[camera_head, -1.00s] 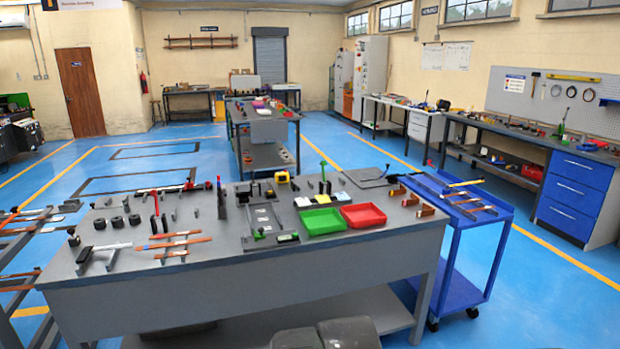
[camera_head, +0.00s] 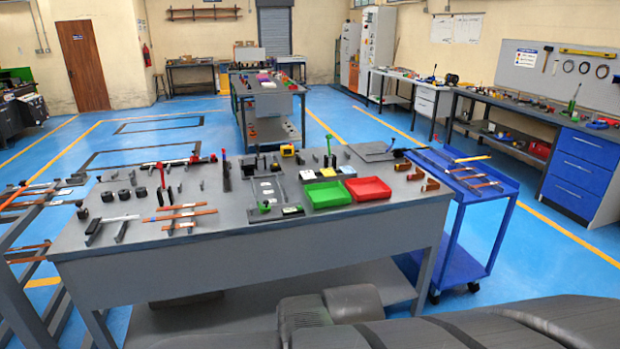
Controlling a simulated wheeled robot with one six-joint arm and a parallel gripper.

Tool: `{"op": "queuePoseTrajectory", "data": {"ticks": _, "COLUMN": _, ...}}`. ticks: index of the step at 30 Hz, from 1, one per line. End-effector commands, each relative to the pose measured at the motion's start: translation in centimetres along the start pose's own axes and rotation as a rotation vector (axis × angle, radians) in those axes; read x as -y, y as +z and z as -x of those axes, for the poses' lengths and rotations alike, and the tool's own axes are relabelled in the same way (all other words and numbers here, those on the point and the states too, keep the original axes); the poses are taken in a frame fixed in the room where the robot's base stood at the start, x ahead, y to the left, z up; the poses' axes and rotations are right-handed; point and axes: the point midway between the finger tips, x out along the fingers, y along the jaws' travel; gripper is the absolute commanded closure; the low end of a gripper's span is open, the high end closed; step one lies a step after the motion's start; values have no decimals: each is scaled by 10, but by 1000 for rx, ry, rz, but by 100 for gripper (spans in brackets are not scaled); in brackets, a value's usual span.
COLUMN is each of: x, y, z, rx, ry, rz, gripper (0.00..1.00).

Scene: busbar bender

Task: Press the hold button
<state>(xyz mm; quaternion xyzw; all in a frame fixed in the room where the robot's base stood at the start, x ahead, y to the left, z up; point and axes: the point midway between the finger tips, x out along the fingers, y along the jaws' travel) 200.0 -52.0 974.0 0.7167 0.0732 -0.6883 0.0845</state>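I cannot make out a hold button in this view. A grey workbench (camera_head: 240,256) stands in front of me with tools, copper bars, a green tray (camera_head: 327,194) and a red tray (camera_head: 368,189) on it. Small devices with red and green handles stand among them, too small to read. Dark grey links of my arm show along the bottom right edge. My gripper is outside the view.
A blue cart (camera_head: 461,221) with bars on top stands at the bench's right end. A rack with copper bars (camera_head: 32,248) stands at the left. A blue drawer cabinet (camera_head: 580,174) is at the right wall. Blue floor lies open between the cart and cabinet.

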Motion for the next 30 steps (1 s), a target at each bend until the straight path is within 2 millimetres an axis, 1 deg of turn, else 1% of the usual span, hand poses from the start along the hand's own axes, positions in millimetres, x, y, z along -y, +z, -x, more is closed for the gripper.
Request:
{"op": "queuePoseTrajectory", "data": {"ticks": 1, "x": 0, "y": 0, "z": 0, "rx": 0, "ry": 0, "rz": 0, "gripper": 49}}
{"op": "queuePoseTrajectory", "data": {"ticks": 3, "x": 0, "y": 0, "z": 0, "rx": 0, "ry": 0, "rz": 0, "gripper": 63}}
{"op": "queuePoseTrajectory", "data": {"ticks": 5, "x": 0, "y": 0, "z": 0, "rx": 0, "ry": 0, "rz": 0, "gripper": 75}}
{"op": "queuePoseTrajectory", "data": {"ticks": 6, "x": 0, "y": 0, "z": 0, "rx": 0, "ry": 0, "rz": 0, "gripper": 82}}
{"op": "queuePoseTrajectory", "data": {"ticks": 9, "x": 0, "y": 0, "z": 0, "rx": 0, "ry": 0, "rz": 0, "gripper": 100}}
{"op": "queuePoseTrajectory", "data": {"ticks": 30, "x": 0, "y": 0, "z": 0, "rx": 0, "ry": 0, "rz": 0, "gripper": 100}}
